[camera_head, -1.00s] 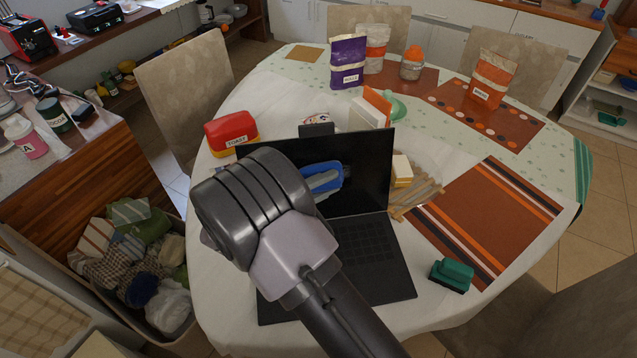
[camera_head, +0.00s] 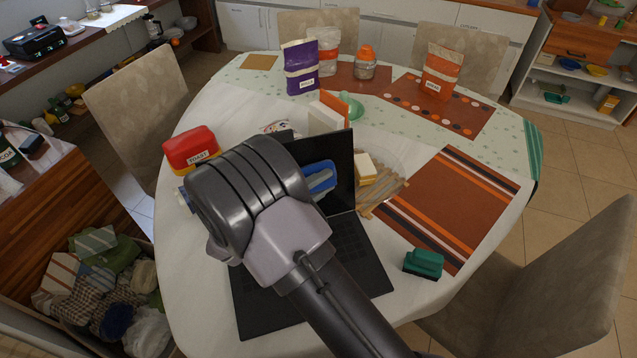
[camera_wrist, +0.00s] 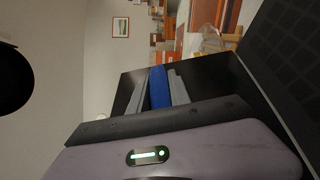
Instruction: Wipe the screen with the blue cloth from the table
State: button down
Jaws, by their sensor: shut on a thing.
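The laptop's dark screen (camera_head: 342,158) stands upright on the table, its left part hidden behind my arm. The black keyboard half (camera_head: 352,250) lies flat toward the front. My gripper (camera_head: 318,180) is in front of the screen, mostly hidden by my wrist in the head view. The wrist view shows my gripper (camera_wrist: 157,92) with its two grey fingers shut on the blue cloth (camera_wrist: 158,86). The cloth (camera_head: 321,173) also shows beside my wrist in the head view. The dark screen (camera_wrist: 205,78) fills the area behind the fingers. I cannot tell whether the cloth touches it.
A red toast bag (camera_head: 191,148) stands left of the screen. Sponges (camera_head: 365,168) and a slatted wooden mat (camera_head: 384,192) are right of it. A green brush-like item (camera_head: 424,263) sits at the front right. A striped placemat (camera_head: 455,203) lies bare on the right.

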jog(key=shift+s+d+r+p, duration=0.25)
jog(key=shift+s+d+p, duration=0.1)
jog(key=shift+s, duration=0.55)
jog(key=shift+s+d+r+p, duration=0.25)
jog(key=shift+s+p, duration=0.1)
jog(key=shift+s, duration=0.6)
jog(key=shift+s+d+r+p, duration=0.25)
jog(key=shift+s+d+p, duration=0.1)
jog(key=shift+s, duration=0.55)
jog(key=shift+s, duration=0.1)
jog(key=shift+s+d+r+p, duration=0.2)
jog(key=shift+s, duration=0.45)
jog(key=shift+s+d+r+p, duration=0.2)
jog(key=shift+s, duration=0.4)
jog(key=shift+d, duration=0.1)
